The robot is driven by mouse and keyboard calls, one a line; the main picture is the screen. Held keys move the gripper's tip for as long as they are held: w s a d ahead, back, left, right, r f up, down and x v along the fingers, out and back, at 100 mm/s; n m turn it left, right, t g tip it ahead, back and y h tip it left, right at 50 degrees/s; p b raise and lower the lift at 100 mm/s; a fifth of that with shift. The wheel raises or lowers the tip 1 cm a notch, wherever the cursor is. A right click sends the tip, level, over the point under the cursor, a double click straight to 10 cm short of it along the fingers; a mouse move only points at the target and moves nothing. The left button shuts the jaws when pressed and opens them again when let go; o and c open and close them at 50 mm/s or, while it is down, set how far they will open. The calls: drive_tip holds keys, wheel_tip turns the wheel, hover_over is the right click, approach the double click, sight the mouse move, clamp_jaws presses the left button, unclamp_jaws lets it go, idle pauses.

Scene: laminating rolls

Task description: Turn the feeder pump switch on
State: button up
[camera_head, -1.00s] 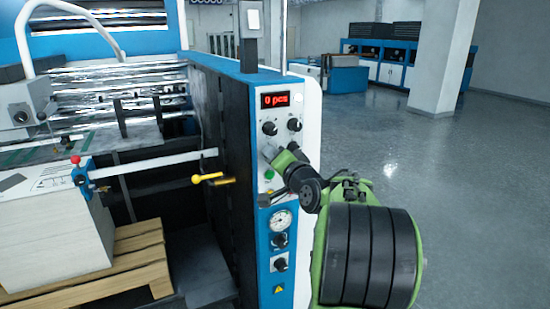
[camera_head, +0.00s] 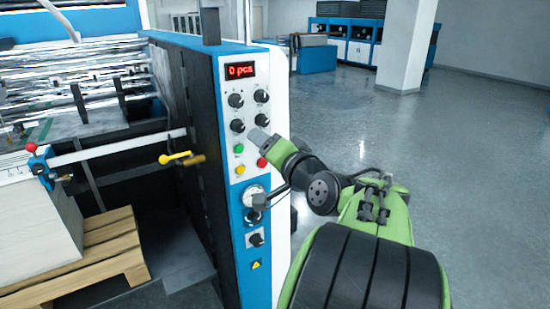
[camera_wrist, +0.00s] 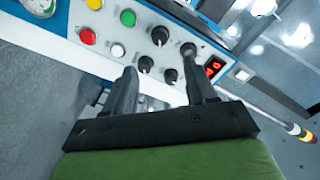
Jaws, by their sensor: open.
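The control panel (camera_head: 243,185) on the machine's end face carries four black rotary knobs in two rows. These are an upper left knob (camera_head: 236,100), upper right knob (camera_head: 261,96), lower left knob (camera_head: 237,126) and lower right knob (camera_head: 261,119). Their labels are too small to read, so I cannot tell which is the feeder pump switch. My gripper (camera_head: 257,136) is open at the panel, just below the lower knobs. In the wrist view, its two fingers (camera_wrist: 158,64) spread in front of the knobs; the right fingertip overlaps one near the red display (camera_wrist: 214,67).
A green button (camera_head: 239,149), red button (camera_head: 262,162) and yellow button (camera_head: 240,170) sit below the knobs. A partly covered gauge (camera_head: 253,193) and more knobs are lower. A yellow-handled lever (camera_head: 176,158) sticks out at left. The floor (camera_head: 400,130) at right is open.

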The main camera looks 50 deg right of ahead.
drive_tip(key=v, duration=0.4)
drive_tip(key=shift+s, duration=0.1)
idle(0.3)
drive_tip(key=w+a+f+n+g+y, duration=0.1)
drive_tip(key=a+f+n+g+y, duration=0.3)
drive_tip(key=a, duration=0.5)
drive_tip(key=w+a+f+n+g+y, duration=0.15)
drive_tip(key=a+f+n, duration=0.3)
drive_tip(key=a, duration=0.45)
drive_tip(key=s+a+f+n+g, duration=0.2)
drive_tip(key=s+a+f, duration=0.1)
drive_tip(key=s, duration=0.3)
drive_tip(key=s+a+f+n+g, duration=0.3)
drive_tip(key=s+a+f, duration=0.1)
drive_tip(key=s+f, duration=0.2)
drive_tip(key=shift+s+a, duration=0.3)
drive_tip(key=shift+s, duration=0.3)
drive_tip(key=shift+d+n+g, duration=0.1)
drive_tip(key=shift+n+g, duration=0.15)
